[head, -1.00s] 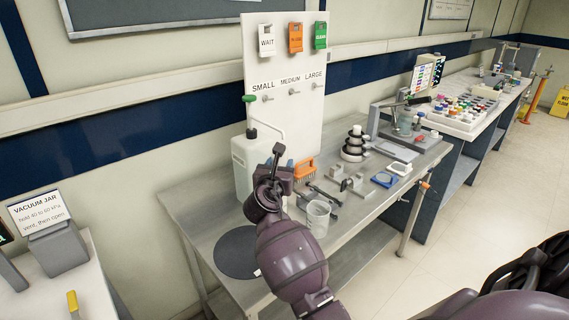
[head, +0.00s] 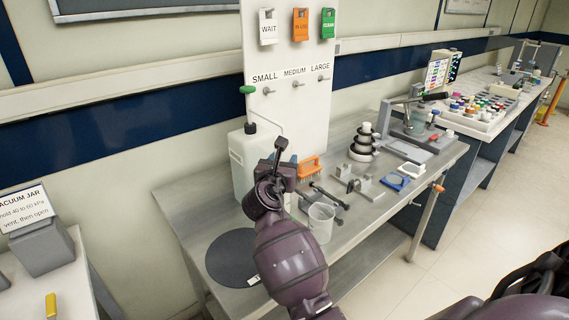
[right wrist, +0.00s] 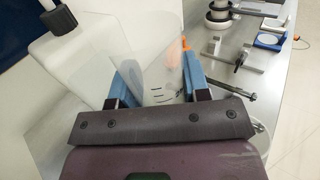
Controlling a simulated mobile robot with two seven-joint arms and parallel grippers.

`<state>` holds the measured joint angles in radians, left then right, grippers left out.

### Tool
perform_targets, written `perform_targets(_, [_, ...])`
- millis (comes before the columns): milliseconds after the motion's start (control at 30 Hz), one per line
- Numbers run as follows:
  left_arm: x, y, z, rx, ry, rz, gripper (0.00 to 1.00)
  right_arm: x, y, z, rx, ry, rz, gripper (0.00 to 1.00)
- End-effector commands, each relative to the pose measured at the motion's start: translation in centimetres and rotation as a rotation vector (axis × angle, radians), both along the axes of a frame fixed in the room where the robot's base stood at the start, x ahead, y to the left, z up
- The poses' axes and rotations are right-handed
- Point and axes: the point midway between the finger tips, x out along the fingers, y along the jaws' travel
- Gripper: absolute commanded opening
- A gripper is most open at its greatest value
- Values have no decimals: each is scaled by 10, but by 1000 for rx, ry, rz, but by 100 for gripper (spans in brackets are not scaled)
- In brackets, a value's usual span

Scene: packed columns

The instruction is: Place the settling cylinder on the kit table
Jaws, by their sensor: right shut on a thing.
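A clear, translucent cylinder with dark marks (right wrist: 160,75) stands between the blue fingers of my right gripper (right wrist: 155,88) in the right wrist view. The gripper is shut on it. In the head view my right gripper (head: 271,180) is over the steel table (head: 188,207), in front of the white jug, and hides most or all of the cylinder. Whether the cylinder touches the tabletop cannot be told. I cannot tell which table is the kit table.
A round black mat (head: 233,257) lies on the table's near left part. A white jug (head: 247,160), clear beaker (head: 320,222), orange brush (head: 309,167) and black stacked rings (head: 362,146) crowd the table. A tag board (head: 292,110) stands behind. A vacuum jar sign (head: 25,212) is at left.

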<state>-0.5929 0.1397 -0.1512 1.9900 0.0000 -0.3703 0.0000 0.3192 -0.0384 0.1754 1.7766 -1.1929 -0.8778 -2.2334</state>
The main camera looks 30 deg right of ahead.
Motion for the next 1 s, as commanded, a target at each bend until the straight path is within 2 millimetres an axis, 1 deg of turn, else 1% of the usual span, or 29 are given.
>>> perform_targets(200, [-4, 2, -1, 4, 7, 2, 43, 0, 0, -2, -1, -1, 1, 0])
perform_targets(233, [-5, 3, -2, 4, 8, 2, 43, 0, 0, -3, 0, 0, 1, 45])
perform_targets(300, [-7, 3, -3, 4, 12, 3, 43, 0, 0, -3, 0, 0, 0, 55])
perform_targets(400, [-9, 3, -4, 3, 15, 4, 43, 0, 0, -3, 0, 0, 0, 68])
perform_targets(767, [-6, 3, -2, 4, 9, 2, 43, -1, 1, 0, 1, 0, 0, 68])
perform_targets(867, [-4, 2, -1, 4, 7, 2, 43, -8, 10, -1, 2, 2, 1, 68])
perform_targets(1000, [-2, 2, 0, 4, 3, 0, 43, -25, 29, -1, 3, 1, 1, 68])
